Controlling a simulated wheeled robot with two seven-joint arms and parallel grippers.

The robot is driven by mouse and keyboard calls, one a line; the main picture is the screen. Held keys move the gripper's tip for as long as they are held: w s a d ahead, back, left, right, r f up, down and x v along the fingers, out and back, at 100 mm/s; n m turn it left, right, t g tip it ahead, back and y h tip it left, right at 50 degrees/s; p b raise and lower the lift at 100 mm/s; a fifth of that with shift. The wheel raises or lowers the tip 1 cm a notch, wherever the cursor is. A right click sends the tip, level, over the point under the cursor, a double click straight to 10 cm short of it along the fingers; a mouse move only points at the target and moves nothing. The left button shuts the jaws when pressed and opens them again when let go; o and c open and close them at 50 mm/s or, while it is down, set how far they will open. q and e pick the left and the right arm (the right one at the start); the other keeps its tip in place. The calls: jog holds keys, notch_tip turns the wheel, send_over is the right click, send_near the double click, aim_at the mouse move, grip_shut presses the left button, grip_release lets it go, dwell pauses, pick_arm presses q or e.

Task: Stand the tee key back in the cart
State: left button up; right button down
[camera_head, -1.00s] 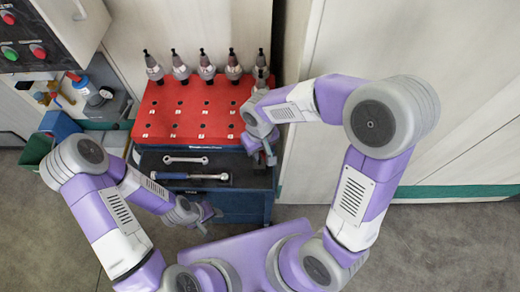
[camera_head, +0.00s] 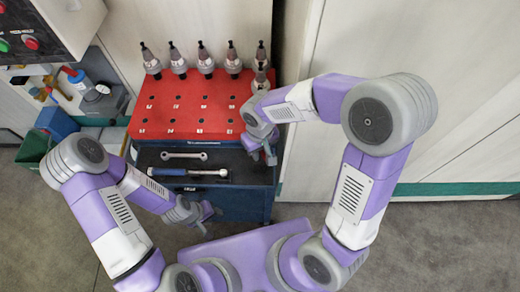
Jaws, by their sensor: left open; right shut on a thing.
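The cart (camera_head: 262,205) is dark blue, with a red top board (camera_head: 190,108) and a dark open tray (camera_head: 240,165) along its near side. My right gripper (camera_head: 266,154) is over the right end of that tray, beside the red board's near right corner. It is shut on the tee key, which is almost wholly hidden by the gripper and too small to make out. I cannot tell whether the key touches the cart. My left gripper (camera_head: 205,213) is open and empty, low in front of the cart's near side.
Several tool holders (camera_head: 205,62) stand along the red board's back edge; its front holes are empty. A spanner (camera_head: 184,155) and a blue-handled wrench (camera_head: 187,172) lie in the tray. A green bin (camera_head: 33,148) is at left. Cabinet panels (camera_head: 440,100) close off the right.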

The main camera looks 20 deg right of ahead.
jog(key=shift+f, duration=0.1)
jog(key=c, duration=0.9)
grip_release()
jog(key=shift+o, duration=0.2)
notch_tip(320, 180, up, 8)
jog(key=p, duration=0.3)
jog(key=shift+f, duration=0.2)
